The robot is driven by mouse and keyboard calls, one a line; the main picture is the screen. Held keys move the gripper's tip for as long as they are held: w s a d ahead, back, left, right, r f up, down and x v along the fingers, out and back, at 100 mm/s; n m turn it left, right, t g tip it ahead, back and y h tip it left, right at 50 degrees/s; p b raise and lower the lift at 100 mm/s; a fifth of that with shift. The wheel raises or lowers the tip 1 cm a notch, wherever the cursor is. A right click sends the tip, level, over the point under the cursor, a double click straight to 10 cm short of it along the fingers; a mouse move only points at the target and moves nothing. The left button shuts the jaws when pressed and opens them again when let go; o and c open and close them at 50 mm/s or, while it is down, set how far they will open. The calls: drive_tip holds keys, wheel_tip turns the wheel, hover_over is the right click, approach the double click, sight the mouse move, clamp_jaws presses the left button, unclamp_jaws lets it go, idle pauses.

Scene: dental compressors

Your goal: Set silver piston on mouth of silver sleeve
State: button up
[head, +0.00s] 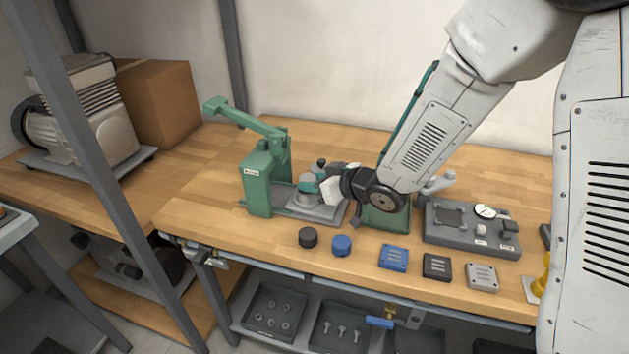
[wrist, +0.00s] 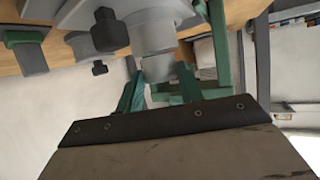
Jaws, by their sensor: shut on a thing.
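My gripper (head: 313,183) is at the clamp fixture at the middle of the bench, with its green fingers shut on the silver piston. In the wrist view the piston (wrist: 158,70) shows as a small grey piece between the fingertips (wrist: 158,88). The silver sleeve (wrist: 151,32) is the larger grey cylinder directly beyond it, standing on the fixture's grey plate. In the head view the sleeve (head: 303,199) is partly hidden by the fingers, and the piston cannot be made out. The piston lines up closely with the sleeve; I cannot tell whether they touch.
The green press frame (head: 258,185) with its raised lever (head: 240,118) stands left of my gripper. A black puck (head: 308,237) and a blue puck (head: 341,245) lie in front. Several small plates and a grey gauge fixture (head: 470,228) are to the right.

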drive_tip(key=shift+f, duration=0.55)
idle(1.4)
idle(0.3)
drive_tip(key=o, duration=1.6)
drive_tip(key=shift+c, duration=0.2)
drive_tip(key=shift+r, duration=3.5)
